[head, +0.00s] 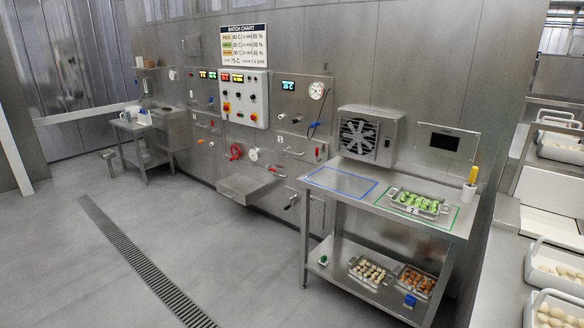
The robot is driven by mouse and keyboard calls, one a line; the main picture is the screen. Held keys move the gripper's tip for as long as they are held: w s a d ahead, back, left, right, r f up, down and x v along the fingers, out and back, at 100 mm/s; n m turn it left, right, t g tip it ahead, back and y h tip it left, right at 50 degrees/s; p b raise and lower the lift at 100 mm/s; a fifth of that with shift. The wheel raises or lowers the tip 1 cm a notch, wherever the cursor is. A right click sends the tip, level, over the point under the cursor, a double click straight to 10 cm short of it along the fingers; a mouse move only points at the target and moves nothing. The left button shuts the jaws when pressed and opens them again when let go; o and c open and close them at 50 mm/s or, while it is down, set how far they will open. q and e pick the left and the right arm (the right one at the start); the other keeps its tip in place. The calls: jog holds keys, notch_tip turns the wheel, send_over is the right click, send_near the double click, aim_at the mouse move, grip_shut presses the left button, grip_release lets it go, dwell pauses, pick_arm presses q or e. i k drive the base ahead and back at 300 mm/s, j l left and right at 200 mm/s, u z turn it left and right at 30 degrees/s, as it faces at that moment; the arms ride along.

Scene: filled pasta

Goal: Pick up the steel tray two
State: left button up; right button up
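A steel tray with a "2" label (420,204) sits on the top of a steel table (340,208) at the right. It holds several green filled pasta pieces. The tray lies inside a green outlined rectangle, and a blue outlined rectangle (341,182) to its left is empty. Neither of my grippers shows in the head view.
The lower shelf holds trays of pale pieces (369,272) and orange-brown pieces (413,282). A cup with a yellow-handled tool (469,191) stands at the tabletop's right end. White containers (556,270) stand on the right counter. A drain grate (140,258) crosses the open floor at left.

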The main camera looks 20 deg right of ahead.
aim_at(428, 206)
jog(key=i+z, duration=0.75)
jog(key=z, duration=0.15)
jog(key=i+j+z, duration=0.15)
jog(key=i+z, duration=0.3)
jog(key=i+j+z, duration=0.2)
jog(key=z, duration=0.25)
jog(key=i+j+z, duration=0.2)
jog(key=j+z, duration=0.25)
